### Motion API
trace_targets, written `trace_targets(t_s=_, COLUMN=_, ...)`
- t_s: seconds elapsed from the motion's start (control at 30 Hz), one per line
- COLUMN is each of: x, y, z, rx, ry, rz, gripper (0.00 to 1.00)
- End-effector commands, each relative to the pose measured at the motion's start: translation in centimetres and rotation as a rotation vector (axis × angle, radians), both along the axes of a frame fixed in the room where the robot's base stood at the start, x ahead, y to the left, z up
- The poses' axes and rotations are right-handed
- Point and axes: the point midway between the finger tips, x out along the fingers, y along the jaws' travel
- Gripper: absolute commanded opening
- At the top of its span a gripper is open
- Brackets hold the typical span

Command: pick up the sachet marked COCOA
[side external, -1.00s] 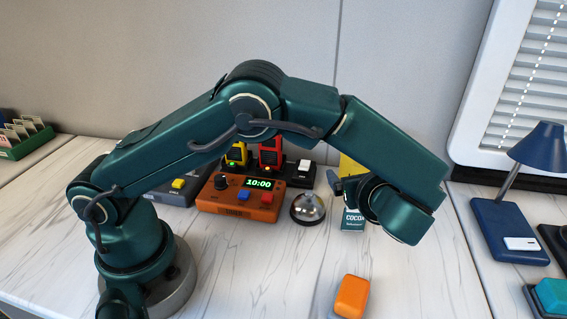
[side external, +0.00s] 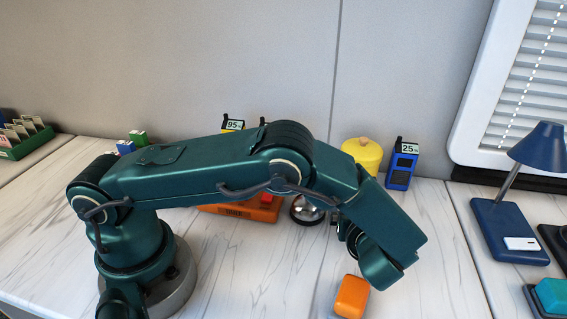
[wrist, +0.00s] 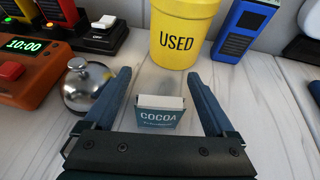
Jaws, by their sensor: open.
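The COCOA sachet (wrist: 158,118) is a small dark teal packet with a pale top, standing on the table in the wrist view. My gripper (wrist: 164,78) is open, with one finger to the left of the sachet and one to the right. The sachet is between the fingers, with a gap on each side. In the side external view my arm hides the sachet and the fingers.
A silver bell (wrist: 88,85) stands close beside the left finger. A yellow bin marked USED (wrist: 180,38) is behind the sachet, with a blue device (wrist: 243,30) to its right. An orange timer (wrist: 28,65) is at left. An orange block (side external: 351,297) lies near the front.

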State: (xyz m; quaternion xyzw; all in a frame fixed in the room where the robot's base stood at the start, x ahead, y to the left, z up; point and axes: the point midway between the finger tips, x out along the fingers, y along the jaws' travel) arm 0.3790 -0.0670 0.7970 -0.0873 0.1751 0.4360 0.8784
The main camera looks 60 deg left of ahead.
Motion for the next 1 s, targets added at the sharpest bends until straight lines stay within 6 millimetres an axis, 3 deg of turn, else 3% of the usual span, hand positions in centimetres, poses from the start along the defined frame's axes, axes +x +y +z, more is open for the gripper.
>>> trace_targets(t_s=0.1, x=0.0, y=0.0, z=0.0, rx=0.0, ry=0.0, rz=0.0, gripper=0.86)
trace_targets(t_s=0.3, x=0.0, y=0.0, z=0.0, rx=0.0, ry=0.0, rz=0.0, gripper=0.1)
trace_targets(t_s=0.33, x=0.0, y=0.0, z=0.0, rx=0.0, ry=0.0, rz=0.0, gripper=0.02)
trace_targets(t_s=0.77, x=0.0, y=0.0, z=0.8, rx=-0.001, ry=-0.001, rz=0.001, gripper=0.02)
trace_targets(t_s=1.0, x=-0.1, y=0.3, z=4.6, rx=0.001, ry=-0.002, rz=0.004, gripper=0.02)
